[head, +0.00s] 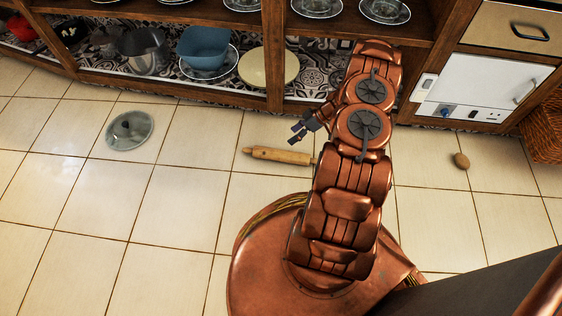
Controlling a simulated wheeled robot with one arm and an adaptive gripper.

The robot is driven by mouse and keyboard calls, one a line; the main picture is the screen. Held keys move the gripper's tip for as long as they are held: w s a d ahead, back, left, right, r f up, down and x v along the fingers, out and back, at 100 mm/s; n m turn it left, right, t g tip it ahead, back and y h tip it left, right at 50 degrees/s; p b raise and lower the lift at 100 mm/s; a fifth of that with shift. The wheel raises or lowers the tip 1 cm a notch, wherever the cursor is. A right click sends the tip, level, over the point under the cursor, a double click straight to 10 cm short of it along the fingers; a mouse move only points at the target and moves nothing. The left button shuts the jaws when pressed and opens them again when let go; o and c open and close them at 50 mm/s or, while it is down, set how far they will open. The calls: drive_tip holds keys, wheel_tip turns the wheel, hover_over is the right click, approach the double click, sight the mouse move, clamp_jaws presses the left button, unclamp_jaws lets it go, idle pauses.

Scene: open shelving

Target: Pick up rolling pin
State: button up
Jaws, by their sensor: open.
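The rolling pin (282,156) is wooden and lies on the tiled floor in front of the shelving. My gripper (296,132) is dark grey with bluish fingertips. In the picture it shows just above the rolling pin, towards the shelf. Its jaws are open and nothing shows between them. I cannot tell its height above the floor from this view.
A glass lid (130,130) lies on the floor at left, and a small brown object (461,160) at right. A wicker basket (543,130) stands far right. Floor between is clear.

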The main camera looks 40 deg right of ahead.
drive_tip(key=b, duration=0.1)
approach(287, 152)
drive_tip(key=shift+w+a+f+t, duration=0.3)
drive_tip(key=shift+w+a+f, duration=0.6)
drive_tip(key=shift+a+f, duration=0.2)
drive_tip(key=shift+a+f+b, duration=0.1)
drive_tip(key=shift+f+b, duration=0.1)
drive_tip(key=shift+b, duration=0.1)
drive_tip(key=b+x, duration=0.1)
drive_tip(key=x, duration=0.1)
drive_tip(key=b+x, duration=0.1)
drive_tip(key=x, duration=0.1)
drive_tip(key=s+b+x, duration=0.1)
drive_tip(key=x, duration=0.1)
drive_tip(key=shift+w+a+f+b, duration=0.15)
drive_tip(key=shift+a+f+b, duration=0.1)
drive_tip(key=shift+f+b, duration=0.2)
drive_tip(key=shift+w+a+f, duration=0.15)
drive_tip(key=shift+w+a, duration=0.05)
drive_tip(key=shift+a, duration=0.05)
drive_tip(key=shift+c, duration=0.5)
clamp_jaws()
